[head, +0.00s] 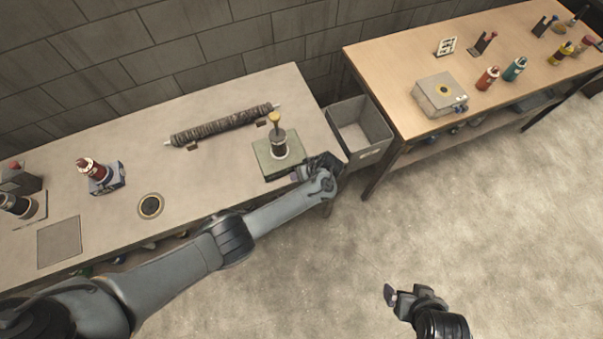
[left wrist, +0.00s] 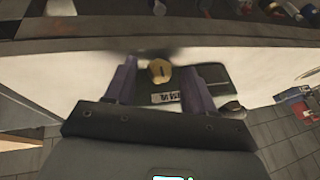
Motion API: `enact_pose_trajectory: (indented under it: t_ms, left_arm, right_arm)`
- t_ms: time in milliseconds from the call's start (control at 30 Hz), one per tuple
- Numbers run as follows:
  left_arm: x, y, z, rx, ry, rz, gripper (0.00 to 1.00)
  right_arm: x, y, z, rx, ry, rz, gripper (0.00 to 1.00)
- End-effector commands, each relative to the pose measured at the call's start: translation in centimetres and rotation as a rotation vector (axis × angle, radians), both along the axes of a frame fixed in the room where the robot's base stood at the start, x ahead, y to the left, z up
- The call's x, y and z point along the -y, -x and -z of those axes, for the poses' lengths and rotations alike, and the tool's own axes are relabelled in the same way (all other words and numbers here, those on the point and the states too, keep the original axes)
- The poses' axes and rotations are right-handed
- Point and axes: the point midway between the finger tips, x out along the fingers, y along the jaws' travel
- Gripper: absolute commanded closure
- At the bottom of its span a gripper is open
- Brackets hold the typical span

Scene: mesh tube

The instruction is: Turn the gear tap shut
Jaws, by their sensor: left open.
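The tap (head: 279,145) stands upright on a green square plate (head: 262,160) near the right end of the grey bench, with a yellow knob (head: 274,118) on top. In the left wrist view the yellow knob (left wrist: 159,71) shows between the two fingers, and part of the dark plate with a label is behind it. My left gripper (head: 300,172) is at the plate's right front edge, open, with no visible contact with the knob. It also shows in the left wrist view (left wrist: 157,72). My right gripper (head: 393,294) hangs over the floor; its finger gap is unclear.
A mesh tube (head: 222,127) lies behind the tap. A red-topped device (head: 97,172), a round ring (head: 150,206) and a flat grey square (head: 60,241) are on the left. A grey bin (head: 360,133) stands between the bench and the wooden table (head: 400,60). The bench middle is mostly clear.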

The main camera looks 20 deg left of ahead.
Motion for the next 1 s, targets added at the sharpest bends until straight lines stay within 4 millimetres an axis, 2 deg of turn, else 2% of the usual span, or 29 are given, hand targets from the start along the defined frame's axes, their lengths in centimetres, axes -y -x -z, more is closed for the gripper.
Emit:
enact_pose_trajectory:
  t_ms: [533,700,1000]
  left_arm:
    - [3.7,0.9,-7.7,0.001,0.000,0.001,0.46]
    - [4.3,1.1,-8.8,-0.001,-0.001,0.000,0.46]
    - [4.5,1.2,-9.1,-0.002,-0.001,-0.001,0.46]
  right_arm:
    - [-0.1,0.0,-3.0,0.000,-0.003,0.002,0.07]
    - [-0.1,0.0,-3.3,0.000,-0.007,0.004,0.07]
    - [-0.2,0.0,-3.3,0.000,-0.009,0.007,0.07]
